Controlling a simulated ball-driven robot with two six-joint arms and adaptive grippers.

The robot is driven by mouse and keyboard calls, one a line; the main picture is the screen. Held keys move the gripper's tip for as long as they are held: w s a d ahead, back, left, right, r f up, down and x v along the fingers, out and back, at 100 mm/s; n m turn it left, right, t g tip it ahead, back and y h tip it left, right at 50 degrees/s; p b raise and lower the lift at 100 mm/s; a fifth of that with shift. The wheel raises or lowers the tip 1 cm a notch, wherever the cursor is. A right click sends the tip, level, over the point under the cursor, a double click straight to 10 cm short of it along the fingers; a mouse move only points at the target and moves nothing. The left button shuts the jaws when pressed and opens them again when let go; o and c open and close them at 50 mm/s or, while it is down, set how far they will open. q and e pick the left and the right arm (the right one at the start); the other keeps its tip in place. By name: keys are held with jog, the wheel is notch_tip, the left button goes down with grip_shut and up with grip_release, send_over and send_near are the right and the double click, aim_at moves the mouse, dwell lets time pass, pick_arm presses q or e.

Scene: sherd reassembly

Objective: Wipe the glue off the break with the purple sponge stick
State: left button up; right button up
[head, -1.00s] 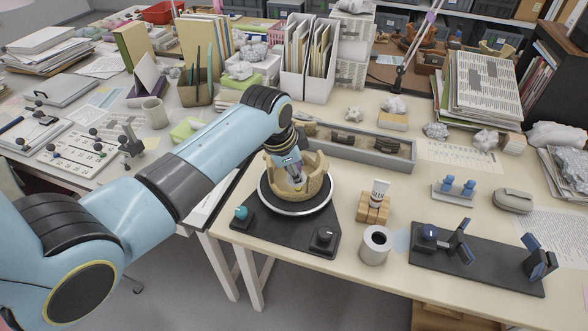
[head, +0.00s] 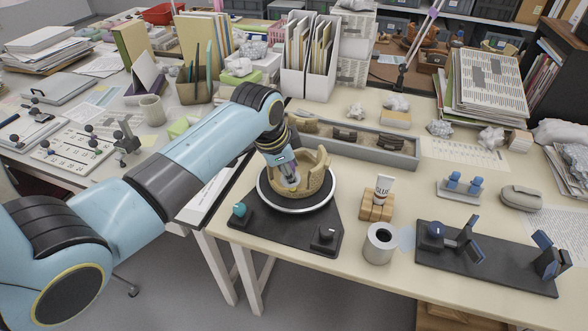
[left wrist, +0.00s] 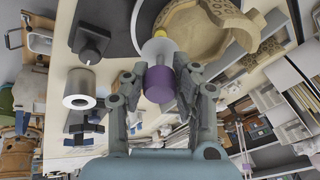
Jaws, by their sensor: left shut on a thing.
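My left gripper (left wrist: 160,82) is shut on the purple handle (left wrist: 159,92) of the sponge stick. The stick's pale shaft (left wrist: 158,50) runs away from the fingers to a yellow tip (left wrist: 160,34) beside the pot. In the head view my left gripper (head: 289,178) points down at the near left side of the tan, broken-rimmed pot (head: 318,177). The pot stands on a round turntable (head: 305,208) with a pale rim, and also shows in the left wrist view (left wrist: 196,40). I cannot tell whether the tip touches the break. Glue on the break is too small to make out. My right gripper is not in view.
A glue tube (head: 384,187) stands in a wooden block (head: 376,209) right of the turntable. A white hollow cylinder (head: 380,245) is in front of it. A dark clamp stand (head: 480,262) lies further right. A grey tray (head: 400,159) of sherds is behind.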

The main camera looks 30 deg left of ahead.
pick_arm(q)
jog(key=shift+a, duration=2.35)
jog(key=p+v, duration=0.8)
jog(key=shift+w+d+r, duration=0.25)
jog(key=shift+r, duration=0.05)
